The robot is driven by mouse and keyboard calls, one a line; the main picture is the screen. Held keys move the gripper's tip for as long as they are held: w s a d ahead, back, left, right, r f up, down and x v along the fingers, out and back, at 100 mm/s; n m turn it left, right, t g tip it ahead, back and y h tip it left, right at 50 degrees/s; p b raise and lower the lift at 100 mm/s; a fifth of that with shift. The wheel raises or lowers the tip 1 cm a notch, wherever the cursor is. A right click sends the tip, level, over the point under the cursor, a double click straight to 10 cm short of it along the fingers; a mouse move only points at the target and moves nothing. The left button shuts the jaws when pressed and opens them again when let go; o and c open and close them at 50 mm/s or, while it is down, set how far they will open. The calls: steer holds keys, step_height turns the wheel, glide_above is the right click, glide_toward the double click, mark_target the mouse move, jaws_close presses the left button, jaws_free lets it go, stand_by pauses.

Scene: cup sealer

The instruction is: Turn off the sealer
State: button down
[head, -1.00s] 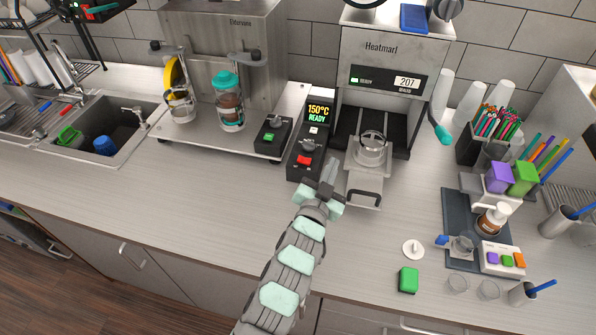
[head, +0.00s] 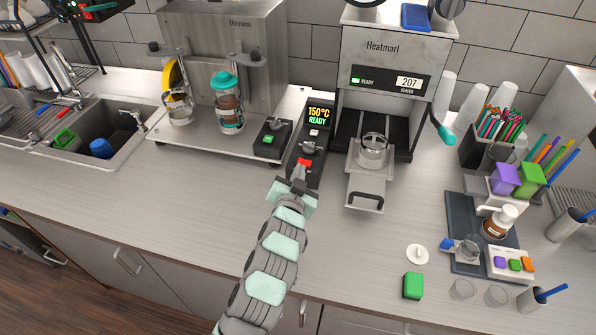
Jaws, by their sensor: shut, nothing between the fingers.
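The sealer (head: 384,80) stands against the back wall with a "207" display and a lit green READY light. Its tray (head: 365,190) is pulled out at the front, with a clear cup (head: 373,150) in it. A black control box (head: 318,128) left of the sealer shows "150°C READY". It has a knob (head: 308,148) and a red switch (head: 304,164). My gripper (head: 301,172) is shut and empty, with its tips at the red switch's front edge. I cannot tell whether they touch it.
A smaller control box (head: 272,138) with a green switch sits just left. A machine on the left (head: 222,60) holds cups. A green block (head: 412,286) and white lid (head: 417,254) lie at front right. The counter (head: 180,205) left of my arm is clear.

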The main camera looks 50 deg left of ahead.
glide_above(304, 163)
steer(key=f+v, duration=0.1)
steer(key=v, duration=0.2)
steer(key=f, duration=0.1)
steer(key=shift+s+a+f+p, duration=0.1)
steer(key=shift+s+a+f, duration=0.05)
steer(key=shift+f, duration=0.55)
steer(key=shift+s+a+f+p, duration=0.1)
steer(key=shift+s+a+f, duration=0.1)
steer(key=shift+f, duration=0.5)
steer(key=shift+s+a+f+p, duration=0.1)
steer(key=shift+s+f, duration=0.05)
steer(key=shift+f, duration=0.6)
steer(key=shift+d, duration=0.1)
